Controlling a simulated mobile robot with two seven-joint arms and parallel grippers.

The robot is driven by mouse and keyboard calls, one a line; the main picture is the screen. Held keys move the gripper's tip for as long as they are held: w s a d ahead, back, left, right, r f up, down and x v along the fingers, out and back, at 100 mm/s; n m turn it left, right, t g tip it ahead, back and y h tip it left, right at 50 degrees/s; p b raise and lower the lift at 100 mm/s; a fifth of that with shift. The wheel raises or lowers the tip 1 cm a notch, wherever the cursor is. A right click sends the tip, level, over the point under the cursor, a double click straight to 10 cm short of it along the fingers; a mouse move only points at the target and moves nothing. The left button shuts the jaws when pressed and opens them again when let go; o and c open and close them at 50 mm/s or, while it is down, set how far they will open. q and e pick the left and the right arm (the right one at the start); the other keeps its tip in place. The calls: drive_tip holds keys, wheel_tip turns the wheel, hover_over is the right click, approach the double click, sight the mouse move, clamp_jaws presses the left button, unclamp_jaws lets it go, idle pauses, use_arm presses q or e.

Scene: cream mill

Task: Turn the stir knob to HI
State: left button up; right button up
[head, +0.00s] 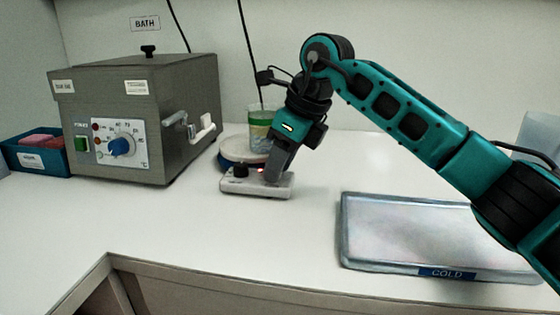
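The stirrer is a low white unit (240,187) on the bench, with a round blue-edged plate (232,163) behind its control panel. A dark knob (240,170) stands on the panel's left part, and a small red light (261,170) glows to its right. My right gripper (273,174) points down at the right part of the panel. Its fingers look close together and hide what is beneath them, so I cannot tell whether they hold a second knob. No HI mark is readable. My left gripper is not in view.
A beaker (260,140) with yellowish and green contents stands at the plate behind my gripper. The grey bath box (190,88) with a blue dial (121,147) is at left, beside a blue bin (60,160). A metal COLD tray (420,225) lies right. Bench front is clear.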

clamp_jaws()
